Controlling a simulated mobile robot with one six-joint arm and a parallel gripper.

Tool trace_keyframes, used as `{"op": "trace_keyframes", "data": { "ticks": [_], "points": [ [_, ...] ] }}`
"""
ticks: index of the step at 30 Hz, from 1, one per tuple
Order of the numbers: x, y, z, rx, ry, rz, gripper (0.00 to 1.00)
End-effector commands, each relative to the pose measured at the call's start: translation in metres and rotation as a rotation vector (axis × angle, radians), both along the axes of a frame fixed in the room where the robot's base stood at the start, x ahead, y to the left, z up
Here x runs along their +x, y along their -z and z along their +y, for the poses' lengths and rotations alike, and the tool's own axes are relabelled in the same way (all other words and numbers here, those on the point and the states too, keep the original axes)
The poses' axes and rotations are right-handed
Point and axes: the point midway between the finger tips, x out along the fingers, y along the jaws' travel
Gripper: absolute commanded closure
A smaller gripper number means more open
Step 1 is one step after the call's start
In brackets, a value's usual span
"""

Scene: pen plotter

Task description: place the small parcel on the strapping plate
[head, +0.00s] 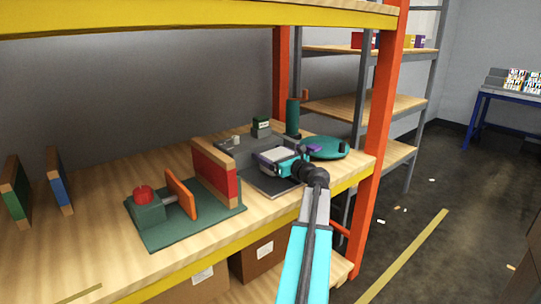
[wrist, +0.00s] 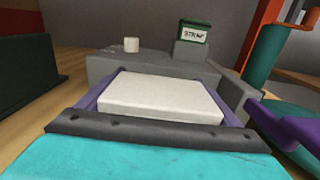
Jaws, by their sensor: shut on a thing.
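The small parcel, a flat white block (head: 279,154), is between the purple fingers of my gripper (head: 274,158). In the wrist view the parcel (wrist: 160,96) lies flat, with a finger along its left and right sides. The strapping plate (head: 272,184) is a dark grey slab on the shelf, below and in front of the parcel. A grey strapping unit (wrist: 150,62) with a green sign that seems to read STRAP (wrist: 195,33) stands just beyond the parcel. I cannot tell whether the parcel touches the plate; its underside is hidden.
A red upright board (head: 216,172) and a green base with a red knob (head: 160,212) stand left of the plate. A teal round base (head: 325,148) and a green cylinder (head: 292,116) are close on the right. An orange post (head: 375,130) rises at the shelf's right end.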

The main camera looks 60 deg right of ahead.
Motion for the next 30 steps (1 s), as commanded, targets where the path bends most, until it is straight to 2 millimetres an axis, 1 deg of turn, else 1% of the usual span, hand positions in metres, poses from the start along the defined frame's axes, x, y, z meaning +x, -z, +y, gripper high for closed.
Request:
{"op": "trace_keyframes", "data": {
  "ticks": [4,5,6,7,18,23,28,30],
  "points": [
    [0.000,0.002,0.000,0.000,0.000,-0.001,0.45],
    [0.000,0.002,0.000,0.000,0.000,0.000,0.09],
    [0.000,0.002,0.000,0.000,0.000,0.000,0.02],
    [0.000,0.002,0.000,0.000,0.000,0.000,0.00],
    [0.000,-0.001,0.000,0.000,0.000,0.000,0.00],
    [-0.013,0.000,0.004,0.000,0.002,0.000,0.00],
    [-0.033,-0.001,0.012,0.000,0.002,0.000,0.00],
    [-0.044,-0.001,0.015,0.000,0.003,0.000,0.00]
  ]
}}
